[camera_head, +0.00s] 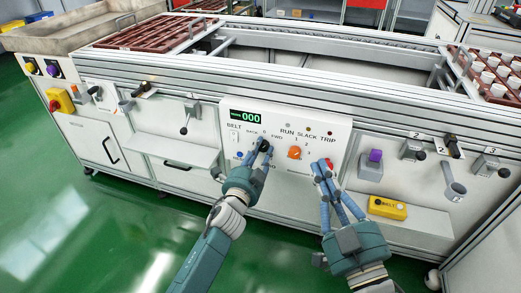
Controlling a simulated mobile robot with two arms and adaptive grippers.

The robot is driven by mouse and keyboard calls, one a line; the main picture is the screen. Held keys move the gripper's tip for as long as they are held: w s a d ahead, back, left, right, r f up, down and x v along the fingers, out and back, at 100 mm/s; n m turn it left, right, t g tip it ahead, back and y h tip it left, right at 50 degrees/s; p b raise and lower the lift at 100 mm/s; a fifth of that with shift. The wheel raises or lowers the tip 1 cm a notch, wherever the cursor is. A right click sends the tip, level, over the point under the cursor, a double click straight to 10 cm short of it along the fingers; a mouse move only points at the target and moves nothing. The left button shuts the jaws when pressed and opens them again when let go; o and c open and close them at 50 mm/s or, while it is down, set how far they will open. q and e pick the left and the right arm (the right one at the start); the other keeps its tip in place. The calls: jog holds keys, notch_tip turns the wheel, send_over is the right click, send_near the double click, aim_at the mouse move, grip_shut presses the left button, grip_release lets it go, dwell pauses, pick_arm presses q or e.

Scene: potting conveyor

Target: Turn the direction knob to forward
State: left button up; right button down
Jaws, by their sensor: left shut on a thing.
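The white control panel (228,141) is on the front of the conveyor, with a green-lit display (247,117) reading 000. The direction knob sits under the BACK, 0 and FWD marks, left of the orange knob (294,153). My left gripper (262,147) is shut on the direction knob and covers most of it, so I cannot read its pointer.
Right of the panel are a purple-topped switch (375,156), a yellow BELT box (387,208) and grey fittings. A lever (184,130) and a small shelf (178,156) are left of the panel. Reddish-brown trays (156,33) lie on top. Green floor in front is clear.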

pick_arm(q)
jog(key=shift+d+r+m, duration=0.25)
jog(key=shift+r+m, duration=0.05)
jog(key=shift+m, duration=0.4)
jog(key=shift+s, duration=0.1)
jog(key=o, duration=1.1)
jog(key=shift+d+f, duration=0.1)
jog(key=shift+d, duration=0.05)
jog(key=shift+o, duration=0.2)
jog(key=shift+f, duration=0.1)
jog(key=shift+s+a, duration=0.15)
jog(key=shift+a, duration=0.1)
jog(key=v, duration=1.1)
jog(key=shift+s, duration=0.3)
